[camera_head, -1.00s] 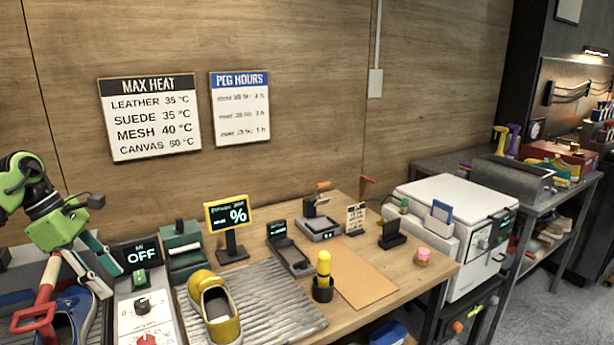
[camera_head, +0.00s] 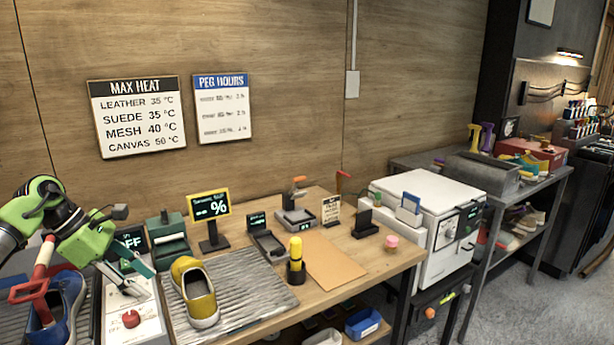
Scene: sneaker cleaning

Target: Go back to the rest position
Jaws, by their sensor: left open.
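My left gripper (camera_head: 136,279) hangs at the left, over the white control box (camera_head: 128,318) with the red knob. Its fingers are apart and nothing is between them. It partly covers the box's "OFF" display (camera_head: 131,240). Just left of it a blue sneaker (camera_head: 68,300) rests on a ribbed mat, with a red-handled tool (camera_head: 40,277) standing at it; whether the tool is in the shoe or against it I cannot tell. A yellow shoe (camera_head: 199,294) lies on the grey ribbed mat (camera_head: 255,292) to the right. My right gripper is out of view.
Behind the mat stand a green device (camera_head: 168,239) and a yellow-framed % display (camera_head: 209,206). A yellow-topped bottle (camera_head: 296,259) stands by a bare orange sheet (camera_head: 330,262). A white box machine (camera_head: 430,215) is to the right. Grey floor is open at lower right.

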